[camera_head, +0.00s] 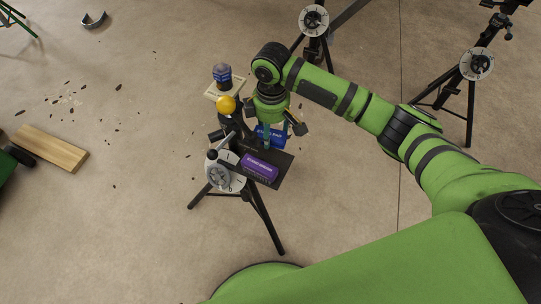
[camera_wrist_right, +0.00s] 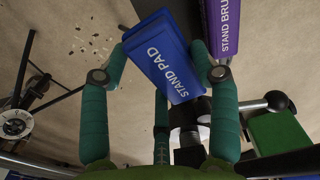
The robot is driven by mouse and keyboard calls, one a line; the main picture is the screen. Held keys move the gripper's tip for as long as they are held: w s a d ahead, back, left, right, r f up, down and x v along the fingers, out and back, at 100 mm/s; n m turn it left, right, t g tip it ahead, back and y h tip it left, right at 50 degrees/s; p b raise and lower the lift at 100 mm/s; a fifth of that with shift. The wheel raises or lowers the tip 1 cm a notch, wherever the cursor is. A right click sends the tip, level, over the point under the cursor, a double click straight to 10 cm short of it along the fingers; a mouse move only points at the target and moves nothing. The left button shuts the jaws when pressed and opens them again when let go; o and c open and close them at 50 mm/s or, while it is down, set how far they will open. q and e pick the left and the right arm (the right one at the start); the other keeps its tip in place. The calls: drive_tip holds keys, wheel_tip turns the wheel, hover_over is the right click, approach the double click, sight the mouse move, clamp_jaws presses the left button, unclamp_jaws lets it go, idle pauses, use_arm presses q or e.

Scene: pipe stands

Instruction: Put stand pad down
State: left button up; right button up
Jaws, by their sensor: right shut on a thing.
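The blue stand pad (camera_head: 270,136), lettered STAND PAD, is in my right gripper (camera_head: 268,122). In the right wrist view the pad (camera_wrist_right: 165,62) sits tilted between the green fingers (camera_wrist_right: 162,60), with its lettering showing. In the head view the pad is at the back right edge of a small black shelf (camera_head: 271,178) on a tripod stand. I cannot tell whether the pad touches the shelf. The purple stand brush box (camera_head: 260,168) lies on the shelf in front of the pad; it also shows in the wrist view (camera_wrist_right: 226,28). My left gripper is not in view.
The tripod (camera_head: 262,216) also carries a white dial (camera_head: 218,176), a yellow ball (camera_head: 225,105) and a blue-and-black item (camera_head: 222,75) on a pale plate. Other tripods stand at the back right. A wooden block (camera_head: 50,148) lies on the floor at left.

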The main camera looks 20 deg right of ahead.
sight(271, 153)
wheel_tip(271, 153, down, 8)
drive_tip(key=shift+s+r+b, duration=0.1)
drive_tip(key=shift+b, duration=0.4)
drive_tip(key=shift+f, duration=0.4)
drive_tip(key=o, duration=0.7)
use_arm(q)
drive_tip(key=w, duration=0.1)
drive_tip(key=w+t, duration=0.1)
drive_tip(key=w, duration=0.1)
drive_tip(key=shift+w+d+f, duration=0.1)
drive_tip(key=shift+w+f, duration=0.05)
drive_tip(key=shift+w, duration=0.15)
